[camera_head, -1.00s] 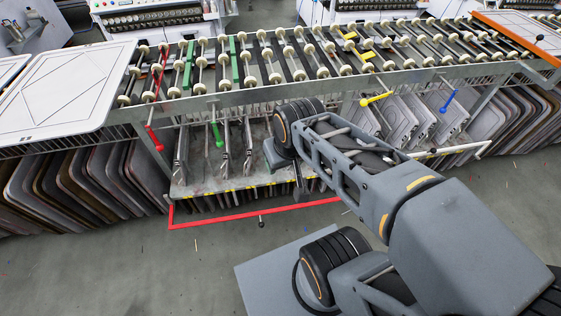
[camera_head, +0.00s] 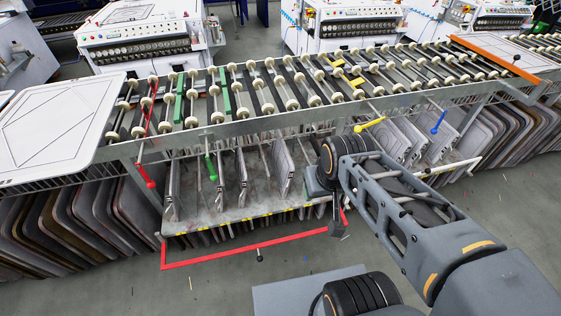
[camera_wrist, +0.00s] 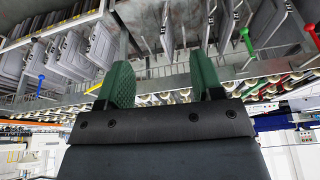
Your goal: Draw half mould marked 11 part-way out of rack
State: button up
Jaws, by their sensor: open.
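Several grey half moulds stand upright in the rack (camera_head: 240,208) under the roller conveyor. One group is at the left, with one half mould (camera_head: 284,168) just left of my arm; another group (camera_head: 398,142) is to the right. No number can be read, so I cannot tell which is marked 11. My gripper (camera_head: 339,230) is in front of the rack shelf, low and partly hidden by my arm. In the wrist view its green fingers (camera_wrist: 162,82) are apart with nothing between them. Half moulds (camera_wrist: 102,46) show beyond them at the left and others (camera_wrist: 278,22) at the right.
The roller conveyor (camera_head: 250,97) runs above the rack, with a green handle (camera_head: 210,167), a red one (camera_head: 147,177), a yellow one (camera_head: 370,124) and a blue one (camera_head: 439,123) along its front. Open floor lies nearer.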

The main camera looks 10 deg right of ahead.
aim_at(283, 167)
jog(key=z, duration=0.55)
jog(key=k, duration=0.65)
jog(key=z, duration=0.2)
jog(key=i, duration=1.2)
jog(key=u, duration=1.4)
jog(key=i, duration=0.35)
jog(key=u, duration=0.35)
